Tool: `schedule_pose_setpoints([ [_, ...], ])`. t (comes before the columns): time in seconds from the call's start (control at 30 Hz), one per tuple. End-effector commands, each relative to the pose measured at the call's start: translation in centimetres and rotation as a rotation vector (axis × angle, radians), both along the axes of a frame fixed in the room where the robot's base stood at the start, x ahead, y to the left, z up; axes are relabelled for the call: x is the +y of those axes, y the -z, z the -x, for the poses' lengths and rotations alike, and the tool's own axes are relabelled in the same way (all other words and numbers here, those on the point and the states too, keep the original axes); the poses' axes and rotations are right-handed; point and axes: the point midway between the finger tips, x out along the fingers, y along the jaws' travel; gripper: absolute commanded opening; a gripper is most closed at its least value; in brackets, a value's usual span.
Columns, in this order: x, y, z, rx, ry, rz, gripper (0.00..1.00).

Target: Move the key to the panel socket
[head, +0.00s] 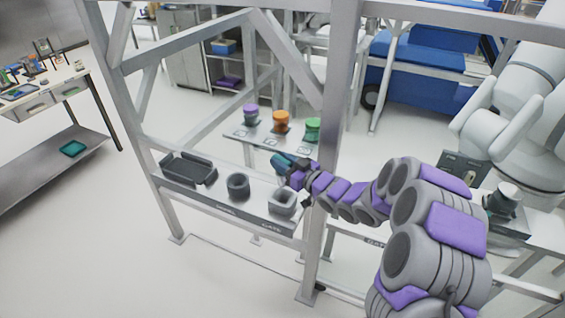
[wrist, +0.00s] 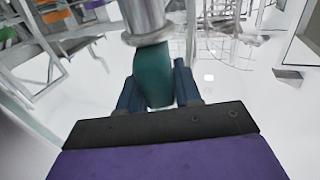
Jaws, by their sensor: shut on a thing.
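My gripper (head: 291,173) is shut on the teal key (head: 281,160), held above the right end of the grey shelf. In the wrist view the key's teal handle (wrist: 153,76) sits between the two dark blue fingers (wrist: 158,88), with a grey metal cylinder (wrist: 146,18) at its far end. A round dark socket (head: 238,186) and a squarish light grey socket (head: 282,201) stand on the shelf, with small labels on its front edge; the right one seems to read GATE. The key is apart from both sockets.
A dark tray (head: 188,169) lies at the shelf's left end. Purple (head: 250,112), orange (head: 281,121) and green (head: 312,128) pieces stand on a rear shelf. A metal frame post (head: 338,120) rises close beside my gripper. A white robot arm (head: 515,100) is at right.

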Motion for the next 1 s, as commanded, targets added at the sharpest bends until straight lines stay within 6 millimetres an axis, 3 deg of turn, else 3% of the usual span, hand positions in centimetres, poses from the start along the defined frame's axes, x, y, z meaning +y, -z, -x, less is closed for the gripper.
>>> schedule_pose_setpoints([
  [1.0,0.0,-5.7,0.0,-0.001,0.001,0.0,0.0],
])
